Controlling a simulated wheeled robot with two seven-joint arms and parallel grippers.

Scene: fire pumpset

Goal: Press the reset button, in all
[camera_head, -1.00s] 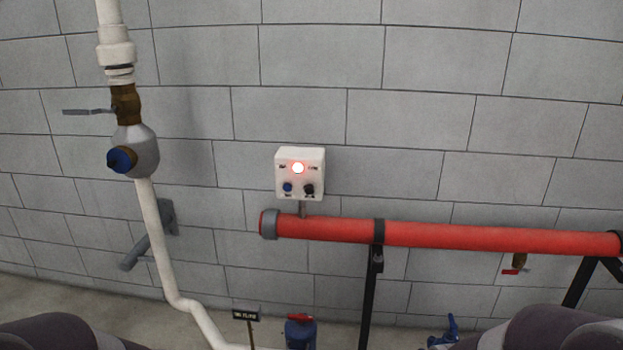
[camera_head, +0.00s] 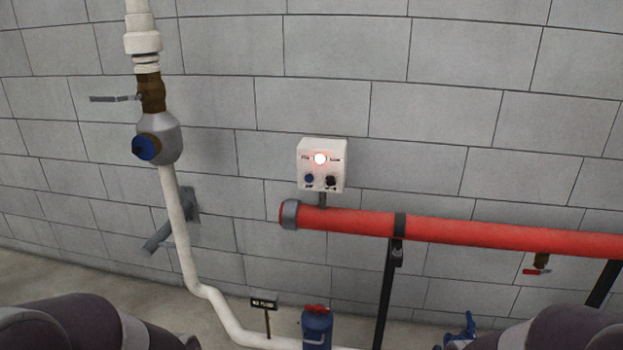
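A white control box (camera_head: 339,175) stands on a short stem above the red pipe, in front of the grey block wall. The labels are too small to read, so I cannot tell which one is reset. Neither gripper is in view; only dark parts of my own arms show at the bottom left and bottom right corners.
A red pipe (camera_head: 460,231) on black stands (camera_head: 386,290) runs right from below the box. A white pipe (camera_head: 176,215) with a brass valve (camera_head: 151,92) stands at left. A blue fitting (camera_head: 317,328) and a small sign (camera_head: 264,303) are low in front.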

